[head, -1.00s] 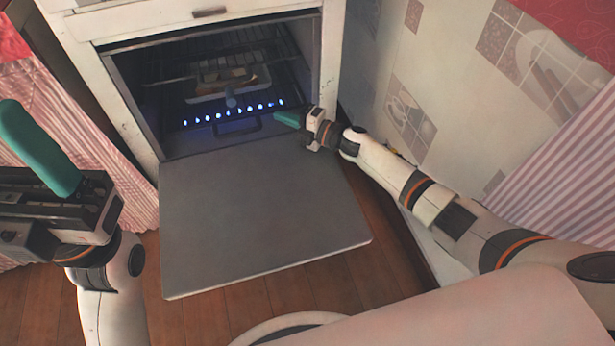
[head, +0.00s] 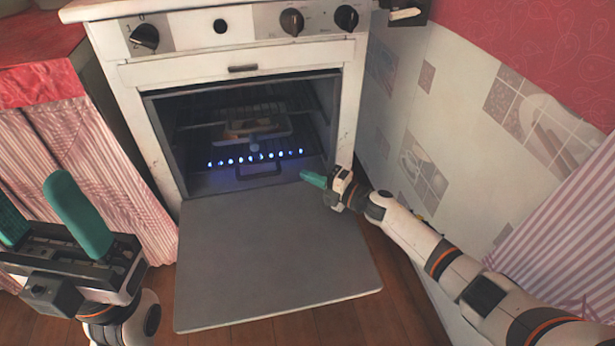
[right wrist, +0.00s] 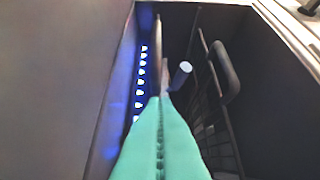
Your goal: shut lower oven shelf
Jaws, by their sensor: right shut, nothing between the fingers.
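The white oven's grey door (head: 275,265) hangs open and level. Inside the dark cavity, a lower rack with a dark loop handle (head: 258,171) sits near the row of blue flames. How far the rack sticks out is hard to tell. My right gripper (head: 312,180), with green fingers, is at the right side of the oven mouth, above the door and right of the handle. It is shut and empty; its fingers also show pressed together in the right wrist view (right wrist: 160,105). My left gripper (head: 38,205) is at the lower left, open and empty, away from the oven.
A tray with food (head: 255,127) sits on a rack higher in the oven. The oven's right wall is close to my right gripper. Control knobs (head: 292,22) line the top front. A striped curtain (head: 130,180) hangs at left; a tiled wall (head: 440,130) stands at right.

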